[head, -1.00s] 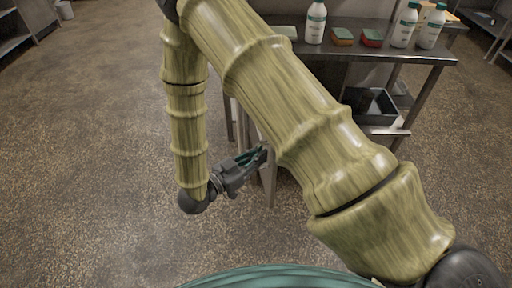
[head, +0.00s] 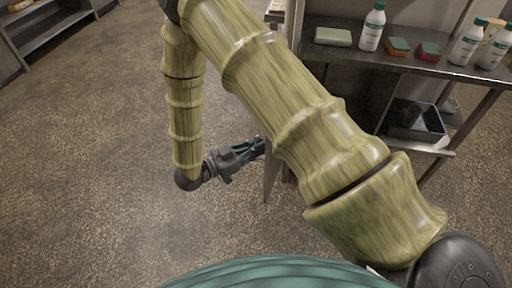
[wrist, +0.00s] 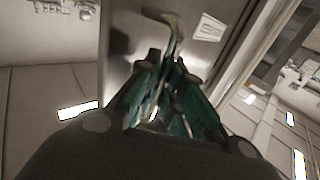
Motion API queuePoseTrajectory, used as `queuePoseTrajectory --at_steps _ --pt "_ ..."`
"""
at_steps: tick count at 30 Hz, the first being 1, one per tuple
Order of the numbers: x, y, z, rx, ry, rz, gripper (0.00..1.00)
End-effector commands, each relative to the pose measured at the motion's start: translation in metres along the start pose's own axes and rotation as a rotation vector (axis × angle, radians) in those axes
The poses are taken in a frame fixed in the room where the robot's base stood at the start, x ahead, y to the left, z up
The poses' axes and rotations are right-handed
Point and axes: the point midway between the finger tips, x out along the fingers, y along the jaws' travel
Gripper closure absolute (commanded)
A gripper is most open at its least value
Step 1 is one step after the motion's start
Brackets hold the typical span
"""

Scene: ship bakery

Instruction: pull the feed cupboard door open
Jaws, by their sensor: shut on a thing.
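The feed cupboard door shows in the head view as a narrow grey panel (head: 271,172), seen nearly edge-on and partly hidden behind my arm. In the wrist view its smooth grey face (wrist: 122,40) fills the upper middle, with a pale label (wrist: 209,28) on it. A curved metal handle (wrist: 174,35) stands out from the face and runs down between my fingers. My gripper (head: 262,146) is at the panel's left side in the head view. In the wrist view its green-padded fingers (wrist: 166,100) are closed around the handle. My arm hides most of the cupboard, so how far the door is open is unclear.
A dark metal bench (head: 400,62) stands at the right, with white bottles (head: 372,30), sponges (head: 397,46) and a pale block (head: 333,37) on it. A black tray (head: 414,120) sits on its lower shelf. The floor (head: 90,150) at the left is clear.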

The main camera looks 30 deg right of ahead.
Motion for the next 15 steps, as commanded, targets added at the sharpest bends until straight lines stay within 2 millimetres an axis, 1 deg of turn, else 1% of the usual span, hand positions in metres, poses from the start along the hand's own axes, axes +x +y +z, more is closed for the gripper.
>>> queuePoseTrajectory --at_steps 4,5,6,8,15 --pt "-0.0011 0.0006 0.0006 -0.003 -0.001 -0.001 1.00" --pt "-0.0011 0.0006 0.0006 -0.003 -0.001 -0.001 0.87" --pt "-0.0012 0.0006 0.0006 -0.003 -0.001 -0.001 0.80" --pt "-0.0011 0.0005 0.0006 -0.002 -0.001 -0.001 0.69" --pt "-0.0008 0.0003 0.0004 -0.001 -0.001 -0.001 0.68"
